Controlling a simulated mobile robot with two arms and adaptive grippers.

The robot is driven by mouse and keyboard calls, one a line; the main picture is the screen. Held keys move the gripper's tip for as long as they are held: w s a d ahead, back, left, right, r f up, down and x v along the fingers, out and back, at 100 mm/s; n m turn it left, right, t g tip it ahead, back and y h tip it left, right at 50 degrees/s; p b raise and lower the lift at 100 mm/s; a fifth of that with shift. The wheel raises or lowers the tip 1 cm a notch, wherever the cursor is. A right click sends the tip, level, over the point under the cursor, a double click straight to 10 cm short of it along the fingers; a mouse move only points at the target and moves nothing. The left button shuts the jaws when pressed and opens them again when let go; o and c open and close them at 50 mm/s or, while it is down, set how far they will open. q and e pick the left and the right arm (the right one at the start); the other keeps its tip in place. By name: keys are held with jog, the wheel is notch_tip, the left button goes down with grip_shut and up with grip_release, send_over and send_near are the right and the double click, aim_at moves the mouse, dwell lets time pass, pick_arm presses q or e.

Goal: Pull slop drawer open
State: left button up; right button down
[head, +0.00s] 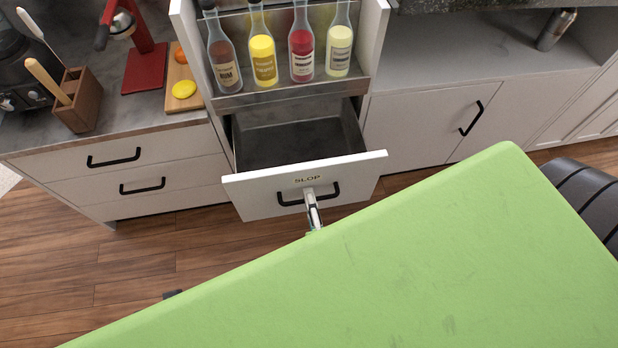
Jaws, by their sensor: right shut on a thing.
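The slop drawer (345,172) is in the middle of the head view, below the bottle rack. Its white front carries the word SLOP and a black bar handle (291,201). The drawer stands pulled out, and its dark grey inside shows empty. My right gripper (310,192) is at the middle of the handle and is shut on it. Most of my right gripper and its arm is hidden behind my green body part in the foreground. My left gripper is not in view.
Bottles (264,50) stand in the rack above the drawer. Closed drawers (135,170) are at the left, and a closed cabinet door (425,125) is at the right. A red press (143,65) and a utensil box (80,103) stand on the left counter.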

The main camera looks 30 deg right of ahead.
jog(key=c, duration=2.5)
grip_release()
jog(key=shift+s, duration=0.1)
jog(key=v, duration=1.1)
jog(key=shift+s+a, duration=0.2)
jog(key=shift+s, duration=0.2)
